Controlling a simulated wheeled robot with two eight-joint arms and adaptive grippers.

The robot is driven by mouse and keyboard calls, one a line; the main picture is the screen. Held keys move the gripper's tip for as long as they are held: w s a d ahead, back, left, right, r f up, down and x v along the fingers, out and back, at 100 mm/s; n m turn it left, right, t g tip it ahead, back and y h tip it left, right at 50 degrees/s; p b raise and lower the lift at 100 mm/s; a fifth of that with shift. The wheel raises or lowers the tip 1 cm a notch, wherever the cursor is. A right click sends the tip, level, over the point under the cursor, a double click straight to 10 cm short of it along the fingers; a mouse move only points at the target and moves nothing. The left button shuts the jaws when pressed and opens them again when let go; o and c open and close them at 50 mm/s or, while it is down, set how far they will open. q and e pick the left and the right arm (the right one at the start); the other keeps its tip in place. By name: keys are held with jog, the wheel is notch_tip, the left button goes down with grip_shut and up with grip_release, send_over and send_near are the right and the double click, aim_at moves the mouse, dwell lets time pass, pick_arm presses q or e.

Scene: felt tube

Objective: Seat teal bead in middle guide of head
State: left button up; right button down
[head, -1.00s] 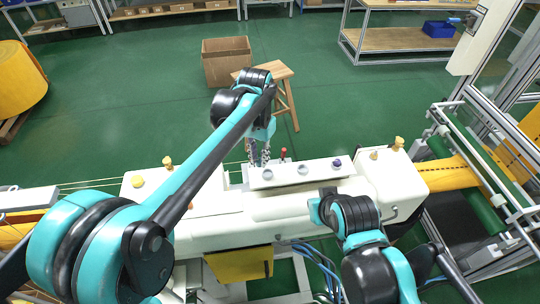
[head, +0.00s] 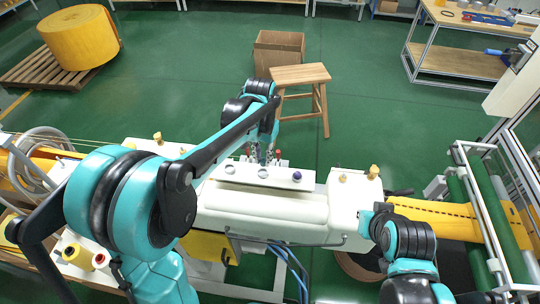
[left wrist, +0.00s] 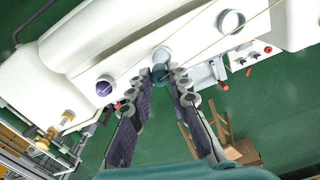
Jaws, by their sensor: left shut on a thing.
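The white head (head: 245,180) of the machine carries a row of three ring guides. The left guide (head: 231,168) looks empty. The right guide (head: 297,175) holds a purple bead, also seen in the left wrist view (left wrist: 105,86). The middle guide (head: 263,173) also shows in the left wrist view (left wrist: 162,54). My left gripper (head: 264,157) is behind the middle guide, its fingers pointing down. In the left wrist view its fingertips (left wrist: 161,82) are shut on the teal bead (left wrist: 160,72), right at the middle guide's edge. I cannot tell whether they touch. My right gripper's fingers are not visible.
Thin threads (left wrist: 190,42) cross over the guides. Small red knobs stand behind the head. Yellow knobs (head: 373,171) stand on the right housing. A wooden stool (head: 301,76) and a cardboard box (head: 279,50) are on the green floor behind. My right arm is at lower right.

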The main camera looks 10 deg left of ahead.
aim_at(263, 166)
pick_arm(q)
jog(key=shift+a+f+b, duration=0.2)
jog(key=shift+f+b, duration=0.1)
jog(key=shift+f, duration=0.6)
notch_tip(263, 166, down, 2)
jog(key=shift+d+b, duration=0.15)
jog(key=shift+b, duration=0.85)
jog(key=shift+f+b, duration=0.3)
jog(key=shift+f, duration=0.1)
jog(key=shift+f, duration=0.2)
jog(key=o, duration=0.8)
